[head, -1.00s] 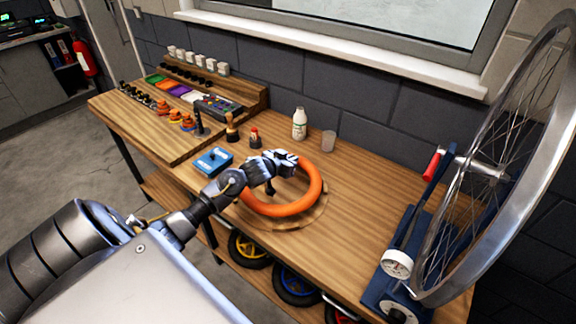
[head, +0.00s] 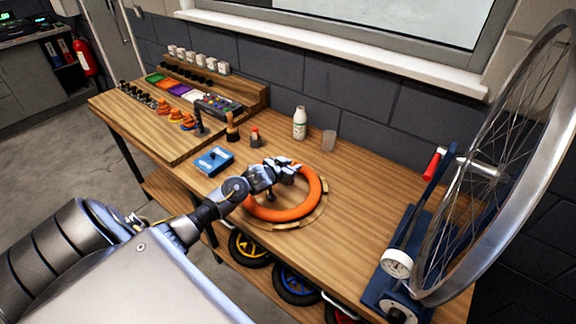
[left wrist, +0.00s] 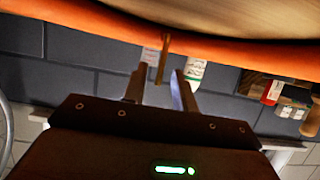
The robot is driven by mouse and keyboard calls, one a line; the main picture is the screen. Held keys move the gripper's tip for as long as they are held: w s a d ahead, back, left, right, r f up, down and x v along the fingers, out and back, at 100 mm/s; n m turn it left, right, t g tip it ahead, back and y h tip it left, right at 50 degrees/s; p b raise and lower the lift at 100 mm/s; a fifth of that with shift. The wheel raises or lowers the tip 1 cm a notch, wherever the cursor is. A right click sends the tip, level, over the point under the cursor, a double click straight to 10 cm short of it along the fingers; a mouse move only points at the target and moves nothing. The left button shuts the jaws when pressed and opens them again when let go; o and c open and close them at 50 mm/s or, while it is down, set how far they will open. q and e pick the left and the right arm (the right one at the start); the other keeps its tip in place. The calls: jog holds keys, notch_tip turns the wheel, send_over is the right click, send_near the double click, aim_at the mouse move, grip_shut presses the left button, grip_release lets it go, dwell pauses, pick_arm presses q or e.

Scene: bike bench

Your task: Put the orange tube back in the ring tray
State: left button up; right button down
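The orange tube (head: 290,213) is a closed ring on the round wooden ring tray (head: 300,223) on the bench. The tray's rim shows along the front and right; whether the tube is fully seated I cannot tell. My left gripper (head: 291,167) is at the tube's inner and far side and hides part of it. In the left wrist view, the fingers of the left gripper (left wrist: 159,72) are apart. A thin brown stem stands between them, with the orange tube (left wrist: 100,33) crossing just beyond the tips. My right gripper is not in view.
A blue box (head: 214,160) lies left of the tray. A wheel in a blue stand (head: 400,250) fills the right end. The bench between tray and stand is clear.

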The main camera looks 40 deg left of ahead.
pick_arm(q)
jog(key=shift+r, duration=0.2)
jog(key=b+v, duration=0.1)
jog(key=v, duration=1.1)
jog(key=shift+f, duration=0.1)
